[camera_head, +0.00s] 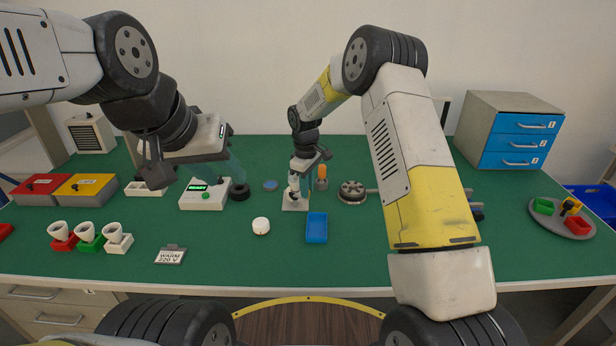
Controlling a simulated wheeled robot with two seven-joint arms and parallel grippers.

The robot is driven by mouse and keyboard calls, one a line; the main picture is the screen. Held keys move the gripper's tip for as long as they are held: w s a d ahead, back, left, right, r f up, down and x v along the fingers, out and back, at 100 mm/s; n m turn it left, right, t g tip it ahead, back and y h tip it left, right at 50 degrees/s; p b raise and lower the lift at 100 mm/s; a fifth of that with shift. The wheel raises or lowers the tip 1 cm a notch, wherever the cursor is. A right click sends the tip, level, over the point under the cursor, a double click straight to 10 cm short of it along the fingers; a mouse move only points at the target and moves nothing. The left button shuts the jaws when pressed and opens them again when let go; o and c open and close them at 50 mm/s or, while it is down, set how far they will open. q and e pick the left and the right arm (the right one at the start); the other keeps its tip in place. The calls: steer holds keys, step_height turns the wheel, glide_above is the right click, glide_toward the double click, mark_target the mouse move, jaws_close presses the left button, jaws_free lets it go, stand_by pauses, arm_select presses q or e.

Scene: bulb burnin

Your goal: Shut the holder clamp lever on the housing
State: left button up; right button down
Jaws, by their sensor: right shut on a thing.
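A small white holder housing (294,204) stands on a pale base plate near the middle of the green table. My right gripper (301,182) is down at its top from behind and is shut on a small part there, seemingly the clamp lever. The fingers partly hide this part, so I cannot tell the lever's angle. My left gripper (198,180) hangs above the left side of the table with its fingers wide apart and empty, over a white box with a green display (205,194).
A blue tray (317,228) and a round white piece (261,225) lie in front of the housing. An orange-topped item (321,172) and a round metal part (352,191) stand close to its right. Cups (87,232) stand at left.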

steer(key=m, duration=0.2)
steer(key=s+m, duration=0.1)
steer(key=shift+s+a+r+m, duration=0.1)
steer(key=shift+a+m, duration=0.3)
steer(key=shift+s+a+m, duration=0.25)
steer(key=shift+a+m, duration=0.05)
steer(key=shift+m, duration=0.75)
steer(key=shift+s+a+m, duration=0.2)
steer(key=shift+a+m, duration=0.1)
steer(key=shift+m, duration=0.75)
steer(key=c, duration=1.3)
jaws_free()
steer(key=shift+s+a+r, duration=0.1)
steer(key=shift+a+r, duration=0.05)
steer(key=shift+r, duration=1.8)
steer(key=shift+a+r, duration=0.1)
steer(key=shift+r, duration=1.8)
steer(key=shift+r, duration=0.1)
